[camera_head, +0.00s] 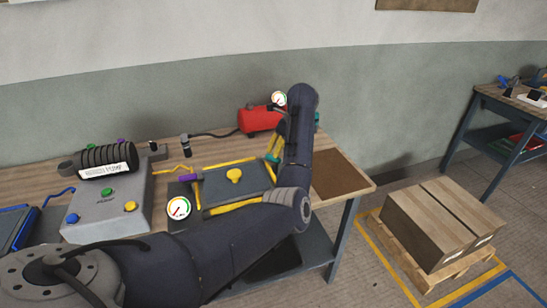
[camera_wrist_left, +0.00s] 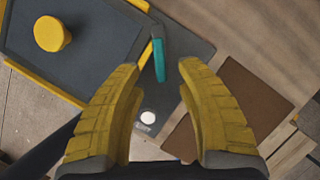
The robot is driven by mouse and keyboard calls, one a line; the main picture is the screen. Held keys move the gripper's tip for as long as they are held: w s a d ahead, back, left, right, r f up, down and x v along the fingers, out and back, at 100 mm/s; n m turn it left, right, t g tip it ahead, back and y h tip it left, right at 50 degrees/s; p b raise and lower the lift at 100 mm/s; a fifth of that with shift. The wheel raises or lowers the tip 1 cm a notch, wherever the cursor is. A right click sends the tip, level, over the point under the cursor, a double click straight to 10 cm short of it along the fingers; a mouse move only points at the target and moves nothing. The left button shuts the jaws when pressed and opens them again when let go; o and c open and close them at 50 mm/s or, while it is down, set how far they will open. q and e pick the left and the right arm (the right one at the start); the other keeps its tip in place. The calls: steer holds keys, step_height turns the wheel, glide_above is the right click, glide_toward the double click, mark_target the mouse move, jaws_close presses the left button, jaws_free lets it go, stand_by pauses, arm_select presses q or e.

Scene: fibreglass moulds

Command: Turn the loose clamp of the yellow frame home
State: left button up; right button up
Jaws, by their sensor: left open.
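The yellow frame (camera_head: 230,162) lies around a dark grey mould plate with a yellow knob (camera_head: 235,175) on the bench; its yellow bar also shows in the left wrist view (camera_wrist_left: 45,84). A clamp with a purple handle (camera_head: 190,178) sits at the frame's left side. A clamp with a teal handle (camera_wrist_left: 158,60) sits at the plate's edge, its handle angled off the frame bar. My left gripper (camera_wrist_left: 182,75) is open and empty above the bench, with the teal handle just beyond and between its fingertips. In the head view my left arm partly hides this area. My right gripper is not seen.
A grey control box (camera_head: 108,207) with coloured buttons stands left. A brown board (camera_head: 342,176) lies at the bench's right end. Boxes on a pallet (camera_head: 425,278) stand on the floor.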

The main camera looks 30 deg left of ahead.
arm_select(q)
steer(key=shift+x, duration=2.8)
jaws_close()
